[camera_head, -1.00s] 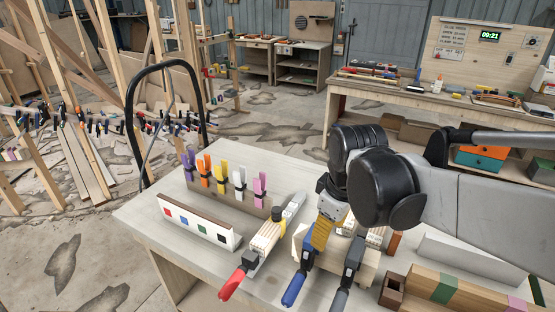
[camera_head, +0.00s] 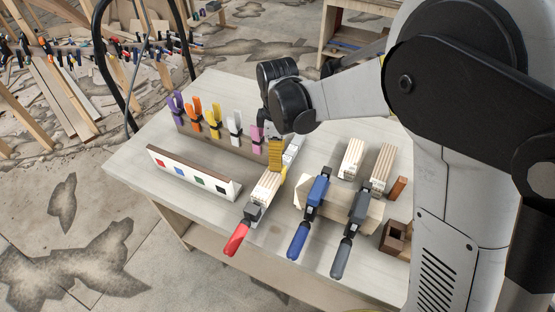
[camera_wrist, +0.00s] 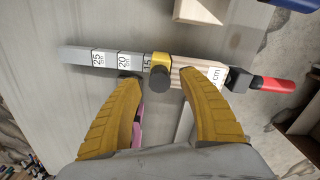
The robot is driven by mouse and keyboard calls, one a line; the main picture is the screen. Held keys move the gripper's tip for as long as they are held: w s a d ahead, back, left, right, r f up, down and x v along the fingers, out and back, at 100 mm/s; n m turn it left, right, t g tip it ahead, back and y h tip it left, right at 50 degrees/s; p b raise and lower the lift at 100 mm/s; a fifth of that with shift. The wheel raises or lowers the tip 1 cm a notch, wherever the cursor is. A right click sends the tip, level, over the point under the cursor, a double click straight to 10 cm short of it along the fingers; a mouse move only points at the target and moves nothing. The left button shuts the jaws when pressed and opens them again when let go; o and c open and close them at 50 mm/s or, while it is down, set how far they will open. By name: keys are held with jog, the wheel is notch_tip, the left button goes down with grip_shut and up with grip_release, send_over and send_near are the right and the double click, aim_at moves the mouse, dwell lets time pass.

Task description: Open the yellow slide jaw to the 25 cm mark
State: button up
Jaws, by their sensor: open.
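The yellow slide jaw (camera_wrist: 161,60) sits on the grey bar (camera_wrist: 75,57) of the red-handled clamp, just right of the partly visible 15 mark. The 20 and 25 marks lie farther left along the bar. A dark round knob (camera_wrist: 159,79) is on the jaw's near side. A pale wood strip (camera_wrist: 195,76) lies between the jaw and the clamp's dark fixed end. My gripper (camera_wrist: 158,80) is open, its yellow fingers on either side of the knob; I cannot tell whether they touch it. In the head view, my gripper (camera_head: 276,168) hides part of the bar and jaw.
The red handle (camera_head: 237,239) points to the front. A blue-handled clamp (camera_head: 299,240) and a grey-handled clamp (camera_head: 342,255) stand to the right, on a wood block. Coloured spring clamps (camera_head: 214,117) line a rail behind. A white colour-marked board (camera_head: 193,171) stands to the left.

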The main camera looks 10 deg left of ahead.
jog(key=shift+f, duration=0.9)
grip_shut()
jog(key=shift+w, duration=0.15)
jog(key=w+d, duration=0.1)
jog(key=w, duration=0.3)
jog(key=w+d, duration=0.2)
jog(key=w, duration=0.3)
jog(key=w+d, duration=0.2)
jog(key=w, duration=0.3)
jog(key=shift+b, duration=0.3)
